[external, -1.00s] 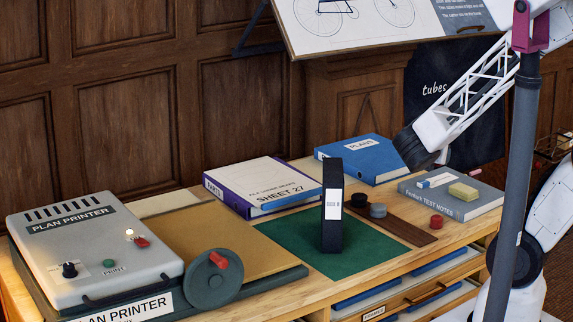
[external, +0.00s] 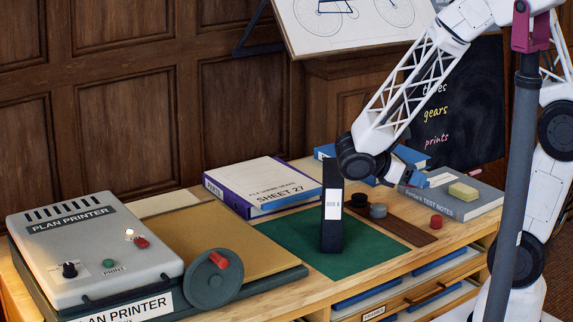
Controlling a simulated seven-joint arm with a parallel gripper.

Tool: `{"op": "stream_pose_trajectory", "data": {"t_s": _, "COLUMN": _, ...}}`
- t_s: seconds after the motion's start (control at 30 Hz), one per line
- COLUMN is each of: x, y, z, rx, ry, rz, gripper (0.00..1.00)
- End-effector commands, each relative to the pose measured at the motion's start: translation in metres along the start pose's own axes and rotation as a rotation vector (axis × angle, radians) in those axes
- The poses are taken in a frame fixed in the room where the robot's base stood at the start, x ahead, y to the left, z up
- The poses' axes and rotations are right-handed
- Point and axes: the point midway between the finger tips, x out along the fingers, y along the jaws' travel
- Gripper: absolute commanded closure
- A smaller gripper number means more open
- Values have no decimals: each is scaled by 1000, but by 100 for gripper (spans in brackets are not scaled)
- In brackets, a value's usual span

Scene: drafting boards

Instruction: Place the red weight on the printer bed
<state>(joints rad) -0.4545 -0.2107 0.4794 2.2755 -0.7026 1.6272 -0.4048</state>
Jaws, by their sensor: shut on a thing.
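The red weight (external: 437,221) is a small red disc. It stands on the wooden desktop, just right of the brown strip, with nothing touching it. The printer bed (external: 205,235) is the flat tan surface right of the grey plan printer (external: 95,245). It looks bare. My gripper (external: 413,178) is up and behind the red weight, over the left end of the grey book. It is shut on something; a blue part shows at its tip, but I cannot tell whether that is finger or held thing. The red weight is outside it.
An upright black box file (external: 332,215) stands on the green mat (external: 285,240), between my gripper and the bed. The white binder (external: 262,182) and the grey book (external: 465,203) lie flat.

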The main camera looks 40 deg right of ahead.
Motion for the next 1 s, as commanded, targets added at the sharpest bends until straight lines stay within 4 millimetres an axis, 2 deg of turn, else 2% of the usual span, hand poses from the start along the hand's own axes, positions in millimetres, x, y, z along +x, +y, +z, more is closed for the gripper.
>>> {"op": "stream_pose_trajectory", "data": {"t_s": 0.47, "x": -58, "y": -16, "z": -38, "rx": 199, "ry": 0, "rz": -485, "gripper": 86}}
{"op": "stream_pose_trajectory", "data": {"t_s": 1.0, "x": -137, "y": -31, "z": -70, "rx": 419, "ry": 1, "rz": -1018, "gripper": 86}}
